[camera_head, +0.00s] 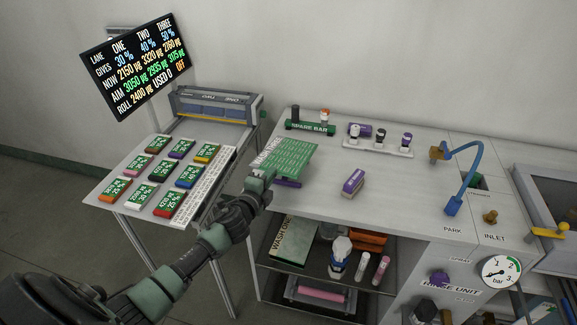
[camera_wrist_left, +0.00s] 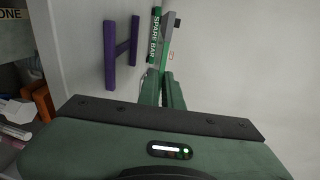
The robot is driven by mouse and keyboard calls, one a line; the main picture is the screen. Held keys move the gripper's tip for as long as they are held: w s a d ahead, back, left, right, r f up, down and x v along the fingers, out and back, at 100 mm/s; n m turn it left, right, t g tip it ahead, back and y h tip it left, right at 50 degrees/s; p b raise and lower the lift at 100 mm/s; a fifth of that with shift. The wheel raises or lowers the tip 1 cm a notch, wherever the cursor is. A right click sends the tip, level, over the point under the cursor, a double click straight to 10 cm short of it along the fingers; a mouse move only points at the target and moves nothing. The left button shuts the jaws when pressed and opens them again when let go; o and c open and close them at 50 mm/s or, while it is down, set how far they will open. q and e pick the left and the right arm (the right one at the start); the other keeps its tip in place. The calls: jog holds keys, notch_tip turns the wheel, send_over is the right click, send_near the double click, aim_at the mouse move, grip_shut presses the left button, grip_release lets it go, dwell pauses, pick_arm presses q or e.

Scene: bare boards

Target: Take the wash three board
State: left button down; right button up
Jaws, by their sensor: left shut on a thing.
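A green board (camera_head: 287,157) with pale print and a white lettered strip along its left edge is held above the white bench top. My left gripper (camera_head: 263,177) is shut on the board's near left corner. In the left wrist view, the gripper's fingers (camera_wrist_left: 161,90) pinch the board (camera_wrist_left: 167,40), seen nearly edge-on. A purple H-shaped stand (camera_wrist_left: 122,49) is empty and apart from the board there; part of it shows below the board in the head view (camera_head: 288,183). My right gripper is not in view.
Another board (camera_head: 294,240) leans on the shelf below. A side table (camera_head: 120,192) with coloured blocks stands left. A blue hose (camera_head: 462,170) is at right.

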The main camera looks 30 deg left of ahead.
pick_arm(q)
jog(key=shift+s+d+r+p, duration=0.15)
jog(key=shift+s+r+p, duration=0.65)
jog(key=shift+s, duration=0.3)
jog(key=shift+s+d+r+p, duration=0.15)
jog(key=shift+s+r+p, duration=0.6)
jog(key=shift+s, duration=0.35)
